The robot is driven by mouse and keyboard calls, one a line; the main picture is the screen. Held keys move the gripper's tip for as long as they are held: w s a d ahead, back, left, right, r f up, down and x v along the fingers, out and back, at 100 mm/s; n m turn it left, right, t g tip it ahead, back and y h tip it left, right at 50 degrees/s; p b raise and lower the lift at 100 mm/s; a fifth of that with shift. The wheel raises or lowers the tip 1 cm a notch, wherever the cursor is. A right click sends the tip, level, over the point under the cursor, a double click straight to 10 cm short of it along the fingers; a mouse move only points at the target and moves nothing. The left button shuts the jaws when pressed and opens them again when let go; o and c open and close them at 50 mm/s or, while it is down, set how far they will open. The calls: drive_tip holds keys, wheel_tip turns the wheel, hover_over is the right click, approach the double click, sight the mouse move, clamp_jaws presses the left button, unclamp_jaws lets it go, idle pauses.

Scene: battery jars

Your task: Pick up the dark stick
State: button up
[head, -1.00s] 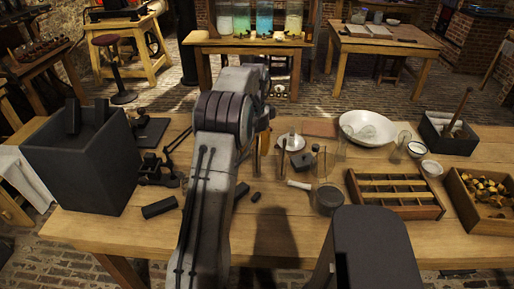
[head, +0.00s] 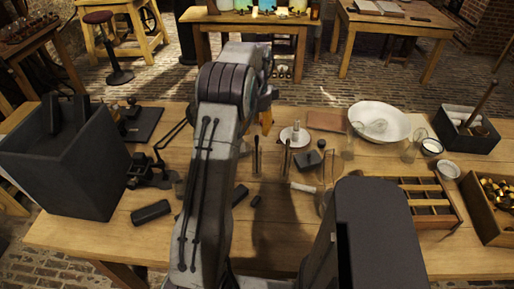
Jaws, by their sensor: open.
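Several dark pieces could be the dark stick, and I cannot tell which is meant. A thick dark cylinder (head: 151,212) lies on the table at the front left. A second dark piece (head: 239,194) lies beside my arm, partly hidden by it, with a short dark stub (head: 256,201) to its right. A thin dark rod (head: 257,156) stands upright farther back, next to a brownish rod (head: 285,158). My gripper (head: 266,121) shows only partly behind my arm, as an orange-tinted finger above the table's far part. It is open, with nothing seen in it.
The wooden table (head: 95,237) carries a large dark box (head: 65,165) at left and a black metal stand (head: 145,172). A white bowl (head: 393,113), glass jars, a slotted wooden rack (head: 437,207) and a crate (head: 478,208) stand at right. The front left edge is clear.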

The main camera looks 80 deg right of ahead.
sight(257, 136)
drive_tip(key=f, duration=0.3)
drive_tip(key=shift+s+a+f+p, duration=0.15)
drive_tip(key=shift+a+f+p, duration=0.15)
drive_tip(key=shift+f, duration=0.9)
drive_tip(key=shift+c, duration=0.3)
clamp_jaws()
